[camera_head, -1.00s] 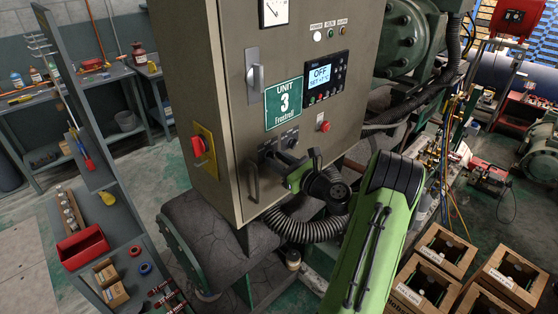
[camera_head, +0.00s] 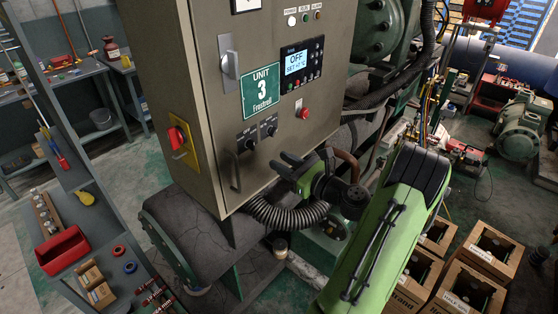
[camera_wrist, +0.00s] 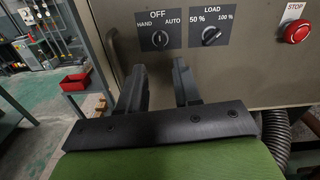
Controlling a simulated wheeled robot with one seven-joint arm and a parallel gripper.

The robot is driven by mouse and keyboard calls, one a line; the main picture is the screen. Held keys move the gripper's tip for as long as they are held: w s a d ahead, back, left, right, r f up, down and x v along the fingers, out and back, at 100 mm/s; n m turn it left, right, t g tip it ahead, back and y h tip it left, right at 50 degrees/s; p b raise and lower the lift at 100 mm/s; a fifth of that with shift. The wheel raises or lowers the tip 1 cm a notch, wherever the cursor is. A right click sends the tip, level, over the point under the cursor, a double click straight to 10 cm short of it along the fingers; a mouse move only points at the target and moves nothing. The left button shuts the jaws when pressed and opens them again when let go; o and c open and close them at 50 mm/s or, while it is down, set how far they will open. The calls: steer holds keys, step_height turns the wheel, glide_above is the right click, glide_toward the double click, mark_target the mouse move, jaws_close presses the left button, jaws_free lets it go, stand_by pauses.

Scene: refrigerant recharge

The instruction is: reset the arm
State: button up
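My gripper (camera_head: 287,168) is in front of the lower part of the grey Unit 3 control cabinet (camera_head: 205,110), at the end of my green arm. In the wrist view its two dark fingers (camera_wrist: 160,85) stand apart with nothing between them. Beyond the fingers are two selector knobs: the mode knob (camera_wrist: 160,38) under the OFF label, with HAND and AUTO beside it, and the load knob (camera_wrist: 211,36) between 50 % and 100 %. The fingertips appear apart from both knobs. The cabinet display (camera_head: 296,61) reads OFF.
A red stop button (camera_wrist: 296,31) is right of the knobs. A cabinet handle (camera_head: 235,170) is left of my gripper. A black corrugated hose (camera_head: 285,215) runs below it. Cardboard boxes (camera_head: 465,285) stand at lower right. A shelf with a red bin (camera_head: 62,250) is at left.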

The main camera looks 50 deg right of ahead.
stand_by(0.4)
steer(key=w+a+f+n+g+y+b, duration=0.15)
steer(key=a+n+g, duration=0.35)
steer(key=a+n, duration=0.6)
steer(key=w+a+n+g+y, duration=0.25)
steer(key=a+n+g, duration=0.4)
steer(key=a, duration=0.65)
steer(key=s+a+r+n+h, duration=0.2)
steer(key=s+a+n, duration=0.1)
steer(key=s+n, duration=0.5)
steer(key=s+a+r+n+h, duration=0.2)
steer(key=s+a+n, duration=0.1)
steer(key=s+n, duration=0.6)
steer(key=s+g, duration=0.1)
steer(key=s, duration=0.2)
steer(key=shift+a+h+b, duration=0.2)
steer(key=shift+h+b, duration=0.1)
steer(key=shift+b, duration=0.1)
steer(key=shift+o, duration=0.2)
steer(key=shift+s, duration=0.1)
